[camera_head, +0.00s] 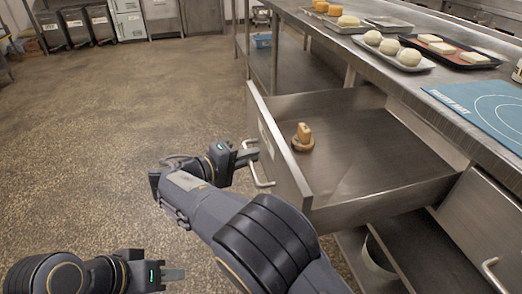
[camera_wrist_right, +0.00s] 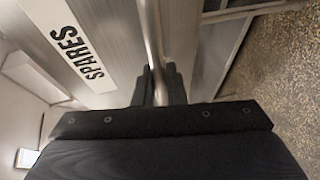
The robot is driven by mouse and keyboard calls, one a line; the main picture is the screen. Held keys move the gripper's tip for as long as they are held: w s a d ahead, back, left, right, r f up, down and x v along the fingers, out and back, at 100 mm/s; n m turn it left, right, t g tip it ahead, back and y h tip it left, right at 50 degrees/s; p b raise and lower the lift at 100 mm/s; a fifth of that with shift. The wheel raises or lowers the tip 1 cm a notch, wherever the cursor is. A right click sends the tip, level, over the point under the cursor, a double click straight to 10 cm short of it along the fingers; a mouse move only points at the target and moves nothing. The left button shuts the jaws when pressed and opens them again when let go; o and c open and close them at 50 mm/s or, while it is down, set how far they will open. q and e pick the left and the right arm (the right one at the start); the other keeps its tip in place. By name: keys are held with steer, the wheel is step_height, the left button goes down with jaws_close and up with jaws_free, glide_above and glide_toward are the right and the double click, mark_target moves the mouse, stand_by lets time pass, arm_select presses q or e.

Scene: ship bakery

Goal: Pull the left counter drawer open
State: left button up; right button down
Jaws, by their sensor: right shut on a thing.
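The left counter drawer (camera_head: 350,150) stands pulled out from under the steel counter, its inside in plain view. Its handle (camera_head: 262,180) is a metal bar on the front panel, which faces left in the head view. My right gripper (camera_head: 250,156) is shut on the handle near its upper end. In the right wrist view the handle bar (camera_wrist_right: 152,40) runs down between the dark fingers (camera_wrist_right: 160,88), beside a "SPARES" label (camera_wrist_right: 68,45) on the drawer front. My left gripper (camera_head: 174,274) is low at the left, over the floor, away from the drawer; its finger gap is unclear.
A small wooden item (camera_head: 303,137) lies in the drawer. The counter (camera_head: 330,35) holds trays of dough balls (camera_head: 410,57) and a blue mat (camera_head: 480,105). A second, shut drawer (camera_head: 480,225) is at the right. The floor (camera_head: 130,110) at left is clear.

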steer(key=shift+a+f, duration=0.1)
steer(key=shift+a, duration=0.05)
steer(key=c, duration=1.8)
jaws_free()
steer(key=shift+p+v, duration=0.95)
steer(key=shift+v, duration=3)
